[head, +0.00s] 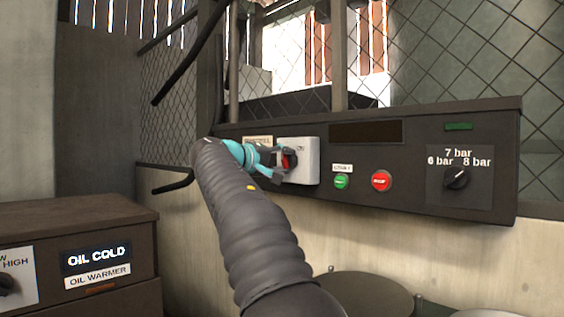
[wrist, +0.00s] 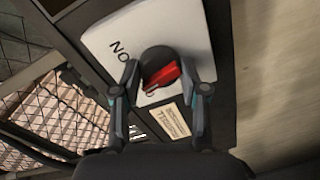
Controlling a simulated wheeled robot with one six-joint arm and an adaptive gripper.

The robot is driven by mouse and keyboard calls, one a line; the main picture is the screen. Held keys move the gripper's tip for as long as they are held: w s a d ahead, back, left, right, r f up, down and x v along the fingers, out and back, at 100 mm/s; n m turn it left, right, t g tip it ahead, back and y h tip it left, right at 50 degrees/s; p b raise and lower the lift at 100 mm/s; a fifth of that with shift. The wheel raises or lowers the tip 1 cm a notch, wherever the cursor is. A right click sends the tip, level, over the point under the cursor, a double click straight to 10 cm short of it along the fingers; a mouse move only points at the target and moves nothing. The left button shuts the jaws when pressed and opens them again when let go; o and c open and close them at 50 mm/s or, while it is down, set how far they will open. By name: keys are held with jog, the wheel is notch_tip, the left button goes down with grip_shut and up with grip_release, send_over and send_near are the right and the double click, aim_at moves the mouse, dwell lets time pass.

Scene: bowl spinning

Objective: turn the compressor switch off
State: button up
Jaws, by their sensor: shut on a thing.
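The compressor switch is a red knob on a black round base, mounted on a light grey switch box (head: 305,160) at the left end of the dark control panel. In the head view the red knob (head: 289,160) is partly hidden by my gripper (head: 279,164). In the wrist view the red knob (wrist: 163,76) sits between the two fingers of my gripper (wrist: 163,78), which is shut on it. The knob stands at an angle to the box edges. The lettering beside it on the box (wrist: 190,30) reads "NO" or "ON" turned on its side.
The panel (head: 366,133) also carries a green button (head: 342,181), a red button (head: 381,181) and a black pressure dial (head: 457,178). An oil warmer box (head: 75,222) stands at the lower left. Wire mesh (head: 480,60) rises behind the panel. Round drum-like tops (head: 372,293) lie below.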

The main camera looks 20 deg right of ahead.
jog(key=n, duration=0.6)
jog(key=shift+r+g, duration=0.15)
jog(key=shift+g, duration=0.15)
dwell(0.4)
jog(key=o, duration=1.1)
jog(key=shift+o, duration=0.2)
jog(key=shift+a, duration=0.3)
jog(key=f+v, duration=0.1)
jog(key=v, duration=1)
jog(key=shift+a+r, duration=0.2)
jog(key=shift+r, duration=0.25)
jog(key=shift+s, duration=0.15)
